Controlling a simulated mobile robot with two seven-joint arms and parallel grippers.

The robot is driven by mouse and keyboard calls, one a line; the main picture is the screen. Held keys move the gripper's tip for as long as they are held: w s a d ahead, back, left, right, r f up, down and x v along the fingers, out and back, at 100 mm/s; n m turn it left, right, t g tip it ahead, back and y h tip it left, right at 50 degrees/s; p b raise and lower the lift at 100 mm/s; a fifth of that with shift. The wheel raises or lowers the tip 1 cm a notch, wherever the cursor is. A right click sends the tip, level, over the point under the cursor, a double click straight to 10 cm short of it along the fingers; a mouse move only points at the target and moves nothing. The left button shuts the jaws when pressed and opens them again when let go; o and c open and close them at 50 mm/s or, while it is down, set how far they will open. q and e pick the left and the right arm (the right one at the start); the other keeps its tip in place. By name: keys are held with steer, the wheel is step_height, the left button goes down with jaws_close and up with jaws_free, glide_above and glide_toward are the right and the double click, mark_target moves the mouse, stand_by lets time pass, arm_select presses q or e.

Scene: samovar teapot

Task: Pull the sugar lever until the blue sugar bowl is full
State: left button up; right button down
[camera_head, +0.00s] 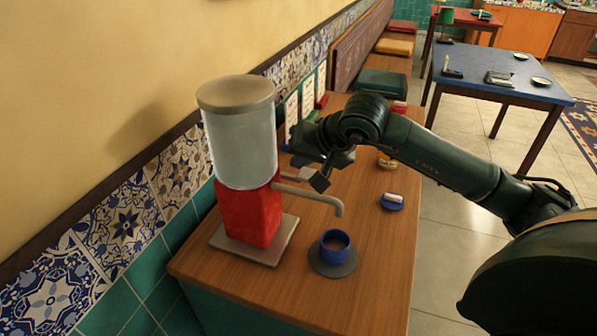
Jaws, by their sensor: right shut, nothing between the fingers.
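The sugar dispenser has a clear, pale container (240,140) with a beige lid on a red base (249,212). Its grey spout (315,195) curves out to the right and down. The blue sugar bowl (335,246) stands upright on a dark round saucer (332,266), just below the spout's end; some brownish content shows inside, and its level is hard to judge. A pale piece, perhaps the lever (296,175), shows above the spout, partly hidden by my gripper. My right gripper (321,181) is shut and empty beside the dispenser, close to this piece; contact cannot be told. My left gripper is not in view.
The wooden counter (375,285) is clear at its front right. A small blue dish (391,202) with a white item lies right of the spout. The tiled wall (110,225) runs close behind the dispenser. A blue table (500,75) stands far right.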

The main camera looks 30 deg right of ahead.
mark_target(301, 173)
steer(key=shift+s+f+b, duration=0.1)
steer(key=shift+f+b, duration=1.55)
steer(key=shift+b, duration=0.15)
stand_by(1.4)
steer(key=shift+r, duration=0.1)
steer(key=shift+r+p, duration=1.05)
steer(key=shift+r, duration=0.9)
steer(key=shift+w+a+r+p, duration=0.15)
steer(key=shift+r+p, duration=0.65)
steer(key=shift+r, duration=0.5)
steer(key=shift+w+r+p, duration=0.1)
steer(key=shift+r+p, duration=0.65)
steer(key=shift+r, duration=0.5)
steer(key=shift+f, duration=0.1)
